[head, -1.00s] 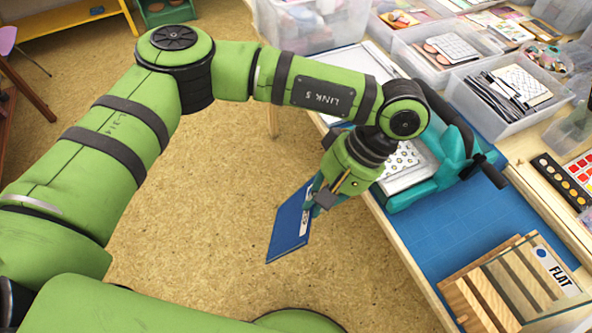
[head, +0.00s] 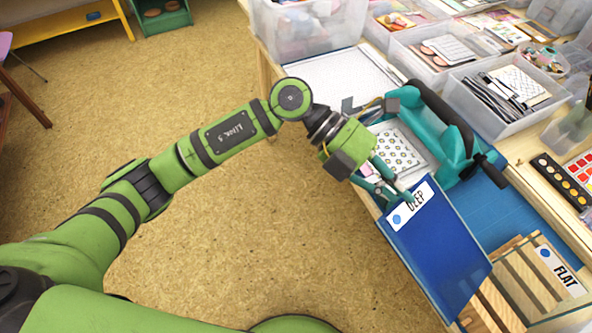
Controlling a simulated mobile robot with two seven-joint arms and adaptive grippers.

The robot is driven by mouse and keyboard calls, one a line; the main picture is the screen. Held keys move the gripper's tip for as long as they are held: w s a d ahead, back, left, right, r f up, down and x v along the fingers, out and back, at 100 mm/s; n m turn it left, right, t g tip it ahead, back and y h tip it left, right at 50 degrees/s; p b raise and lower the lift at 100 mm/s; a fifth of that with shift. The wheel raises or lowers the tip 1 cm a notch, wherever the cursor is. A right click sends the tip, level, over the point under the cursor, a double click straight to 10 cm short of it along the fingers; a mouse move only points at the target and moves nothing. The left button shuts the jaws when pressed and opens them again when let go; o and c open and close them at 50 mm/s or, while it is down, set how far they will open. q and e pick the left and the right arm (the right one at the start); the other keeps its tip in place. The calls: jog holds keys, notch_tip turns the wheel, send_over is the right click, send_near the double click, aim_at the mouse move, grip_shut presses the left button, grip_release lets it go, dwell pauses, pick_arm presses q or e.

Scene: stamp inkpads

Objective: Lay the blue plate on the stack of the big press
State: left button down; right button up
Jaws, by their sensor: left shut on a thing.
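The blue plate (head: 432,250) is a flat panel with a white label reading "DEEP" and a blue dot. My left gripper (head: 388,192) is shut on its upper left edge. It holds the plate tilted over the front edge of the table, in front of the big press. The big press (head: 459,140) is teal with a dark handle, its bed open. On the bed lies a white stack (head: 398,152) with a patterned top sheet. The gripper is just in front of the stack and covers part of it. My right gripper is out of view.
A slatted wooden rack with a clear plate labelled "FLAT" (head: 558,270) stands at the right front, close to the blue plate. Clear bins (head: 490,110) line the back. A paint set (head: 560,182) lies at right. Blue mat (head: 495,207) shows between press and rack.

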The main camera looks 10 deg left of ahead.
pick_arm(q)
jog(key=w+a+f+n+t, duration=0.4)
jog(key=a+f+n+t, duration=0.1)
jog(key=a+n+t, duration=0.3)
jog(key=w+a+f+n+t+b, duration=0.1)
jog(key=w+a+f+n+t, duration=0.2)
jog(key=a+f+n+t, duration=0.3)
jog(key=a+n+t, duration=0.2)
jog(key=a+t, duration=0.1)
jog(key=t, duration=0.2)
jog(key=shift+w+a+y, duration=0.25)
jog(key=shift+w+y, duration=0.15)
jog(key=shift+f, duration=0.1)
jog(key=w+d+f, duration=0.2)
jog(key=w+d, duration=0.3)
jog(key=d, duration=0.2)
jog(key=shift+w+d+p, duration=0.35)
jog(key=shift+d+p, duration=0.05)
